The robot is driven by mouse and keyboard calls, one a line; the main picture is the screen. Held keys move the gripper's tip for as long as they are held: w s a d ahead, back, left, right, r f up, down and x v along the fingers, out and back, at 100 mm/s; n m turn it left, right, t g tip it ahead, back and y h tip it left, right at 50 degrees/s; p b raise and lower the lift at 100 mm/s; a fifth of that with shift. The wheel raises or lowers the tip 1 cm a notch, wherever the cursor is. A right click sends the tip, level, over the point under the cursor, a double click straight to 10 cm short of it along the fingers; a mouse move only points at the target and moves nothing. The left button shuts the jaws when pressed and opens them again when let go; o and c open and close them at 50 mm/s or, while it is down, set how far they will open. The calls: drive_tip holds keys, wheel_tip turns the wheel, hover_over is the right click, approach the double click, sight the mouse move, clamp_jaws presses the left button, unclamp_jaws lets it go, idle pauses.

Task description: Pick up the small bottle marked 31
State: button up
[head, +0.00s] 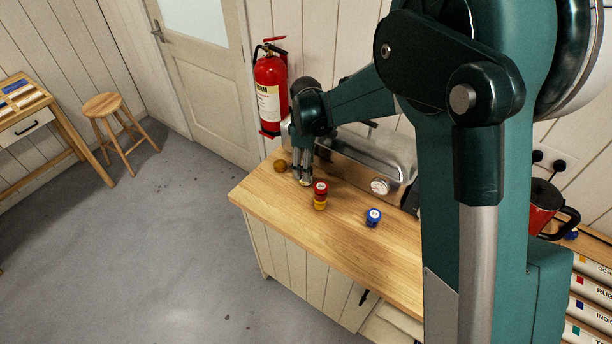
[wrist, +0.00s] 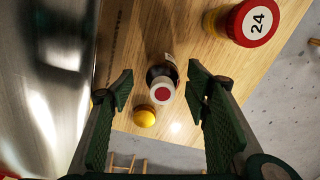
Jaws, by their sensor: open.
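My gripper (head: 302,180) points down over the left part of the wooden counter, beside a metal case. In the wrist view, its jaws (wrist: 160,95) are open on either side of a small dark bottle (wrist: 158,75). This bottle has a white cap with a red dot; a pale label shows in part, and no number can be read on it. No 31 can be read on any bottle. A bottle with a red cap marked 24 (wrist: 252,22) stands outside the jaws, and it also shows in the head view (head: 320,188).
A yellow ball (wrist: 144,117) lies close to the dark bottle; it shows in the head view (head: 280,166). A blue bottle (head: 373,218) stands further right, its number unreadable. The metal case (head: 366,155) runs along the wall side. The counter's front (head: 330,235) is clear.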

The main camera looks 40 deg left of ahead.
drive_tip(key=shift+f, duration=0.25)
drive_tip(key=shift+s+f, duration=0.15)
drive_tip(key=shift+f, duration=2.4)
drive_tip(key=shift+c, duration=0.7)
drive_tip(key=c, duration=0.9)
